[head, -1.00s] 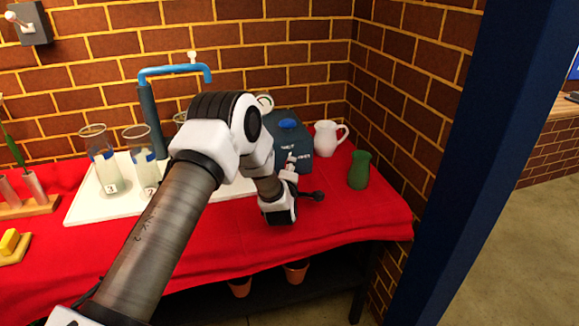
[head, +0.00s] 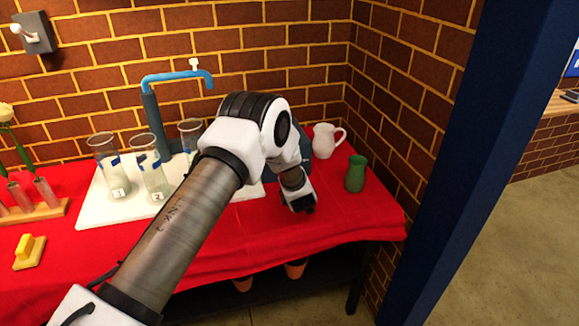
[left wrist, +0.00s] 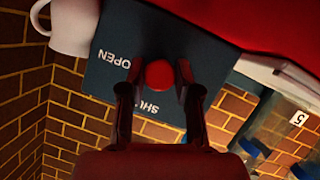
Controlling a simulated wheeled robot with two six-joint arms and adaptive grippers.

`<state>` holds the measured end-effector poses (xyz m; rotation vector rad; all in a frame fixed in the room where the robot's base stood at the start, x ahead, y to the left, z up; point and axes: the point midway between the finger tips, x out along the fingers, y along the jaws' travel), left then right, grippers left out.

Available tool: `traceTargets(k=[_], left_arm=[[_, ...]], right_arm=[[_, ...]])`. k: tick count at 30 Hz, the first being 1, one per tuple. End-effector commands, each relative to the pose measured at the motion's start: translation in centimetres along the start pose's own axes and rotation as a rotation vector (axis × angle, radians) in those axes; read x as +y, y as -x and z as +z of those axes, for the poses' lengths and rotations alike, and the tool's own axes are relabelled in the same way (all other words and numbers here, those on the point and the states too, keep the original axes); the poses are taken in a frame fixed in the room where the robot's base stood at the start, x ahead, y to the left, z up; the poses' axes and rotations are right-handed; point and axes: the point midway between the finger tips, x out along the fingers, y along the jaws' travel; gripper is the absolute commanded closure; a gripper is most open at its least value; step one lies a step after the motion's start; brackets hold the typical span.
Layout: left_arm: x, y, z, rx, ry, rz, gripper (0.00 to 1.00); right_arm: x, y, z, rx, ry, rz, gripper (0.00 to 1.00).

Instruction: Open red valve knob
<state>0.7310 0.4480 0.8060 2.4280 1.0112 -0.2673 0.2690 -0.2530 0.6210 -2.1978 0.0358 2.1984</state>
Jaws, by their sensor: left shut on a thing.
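The red valve knob (left wrist: 159,74) is round and sits on a dark box (left wrist: 112,79) lettered OPEN and SHUT in the left wrist view. My left gripper (left wrist: 156,84) is shut on the knob, with one dark finger on each side of it. Part of the SHUT lettering is hidden by a finger. In the head view my left arm covers most of the box (head: 305,146), and the knob is hidden. My right gripper is not in view.
A white pitcher (head: 324,141) stands by the box, and a green vase (head: 356,174) stands to the right on the red cloth (head: 345,222). A blue tap (head: 176,77) and numbered glass cylinders (head: 154,176) stand left on a white tray (head: 95,209). The cloth's front right is clear.

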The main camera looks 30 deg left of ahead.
Motion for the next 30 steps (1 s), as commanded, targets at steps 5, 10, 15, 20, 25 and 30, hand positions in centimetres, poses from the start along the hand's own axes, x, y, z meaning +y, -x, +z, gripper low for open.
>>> traceTargets(k=[5, 10, 15, 20, 25, 30], left_arm=[[0.1, 0.1, 0.0, -0.003, -0.137, -0.057, 1.00], [0.1, 0.1, 0.1, -0.003, -0.243, -0.101, 1.00], [0.1, 0.0, 0.1, -0.002, -0.314, -0.130, 1.00], [0.1, 0.0, 0.2, -0.002, -0.351, -0.144, 1.00], [0.1, 0.0, 0.2, -0.002, -0.363, -0.150, 1.00], [0.1, 0.0, 0.2, -0.002, -0.363, -0.150, 1.00]], right_arm=[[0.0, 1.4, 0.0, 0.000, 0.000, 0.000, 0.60], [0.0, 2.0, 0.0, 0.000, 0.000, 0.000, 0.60], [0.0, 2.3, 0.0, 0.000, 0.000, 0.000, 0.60], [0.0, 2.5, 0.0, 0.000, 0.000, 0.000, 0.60], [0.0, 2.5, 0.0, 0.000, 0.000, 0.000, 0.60], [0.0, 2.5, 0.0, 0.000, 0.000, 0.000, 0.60]])
